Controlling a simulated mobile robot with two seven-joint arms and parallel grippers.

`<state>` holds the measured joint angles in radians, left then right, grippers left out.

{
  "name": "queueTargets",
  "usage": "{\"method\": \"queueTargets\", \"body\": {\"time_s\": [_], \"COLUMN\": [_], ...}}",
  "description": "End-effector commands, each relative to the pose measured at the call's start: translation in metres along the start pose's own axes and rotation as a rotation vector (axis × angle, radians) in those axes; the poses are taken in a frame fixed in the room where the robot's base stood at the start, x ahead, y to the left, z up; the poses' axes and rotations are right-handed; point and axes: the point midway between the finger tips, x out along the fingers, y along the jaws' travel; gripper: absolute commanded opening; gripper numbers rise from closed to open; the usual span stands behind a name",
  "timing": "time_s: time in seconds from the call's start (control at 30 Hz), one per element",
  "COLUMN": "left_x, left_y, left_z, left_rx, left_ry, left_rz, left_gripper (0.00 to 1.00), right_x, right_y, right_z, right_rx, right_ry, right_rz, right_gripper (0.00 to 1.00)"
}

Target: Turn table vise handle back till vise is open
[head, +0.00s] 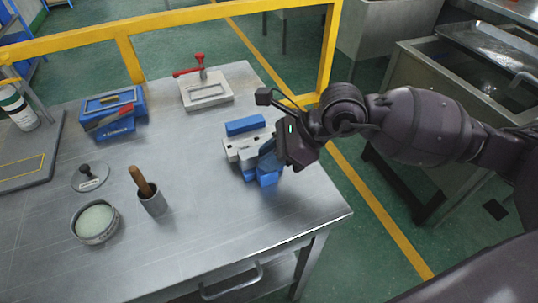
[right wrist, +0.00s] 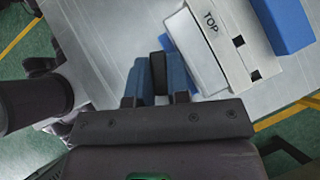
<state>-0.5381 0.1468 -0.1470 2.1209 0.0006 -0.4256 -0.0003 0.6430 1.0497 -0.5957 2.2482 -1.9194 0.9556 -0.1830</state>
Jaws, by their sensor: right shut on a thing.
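The table vise (head: 246,126) stands near the right edge of the metal table, with blue outer parts and a pale block marked TOP (right wrist: 207,50) between them. In the right wrist view the far blue jaw (right wrist: 284,22) is at the upper right. My right gripper (head: 270,158) is at the vise's near right side. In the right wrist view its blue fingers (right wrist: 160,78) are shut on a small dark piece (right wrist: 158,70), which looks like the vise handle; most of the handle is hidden. My left gripper is not in view.
A white clamp fixture with a red handle (head: 205,88), a blue box (head: 113,112), a round dish (head: 94,222), a cup with a wooden-handled tool (head: 152,202) and a black-knobbed disc (head: 90,178) stand on the table (head: 190,240). A yellow rail (head: 180,18) runs behind it.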

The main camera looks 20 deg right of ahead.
Motion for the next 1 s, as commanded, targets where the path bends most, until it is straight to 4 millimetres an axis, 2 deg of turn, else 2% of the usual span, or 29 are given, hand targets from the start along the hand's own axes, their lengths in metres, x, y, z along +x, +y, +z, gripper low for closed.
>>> {"method": "queueTargets", "body": {"time_s": [0.5, 1.0], "left_x": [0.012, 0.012], "left_y": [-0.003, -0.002], "left_z": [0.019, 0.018], "left_rx": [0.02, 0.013], "left_ry": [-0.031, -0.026], "left_rz": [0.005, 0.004], "left_gripper": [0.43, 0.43], "right_x": [0.003, 0.0], "right_y": [-0.003, -0.003], "right_z": [-0.002, 0.0], "right_rx": [-0.231, -0.284], "right_ry": [0.001, 0.002], "right_rz": [0.236, 0.283], "right_gripper": [0.0, 0.0]}}
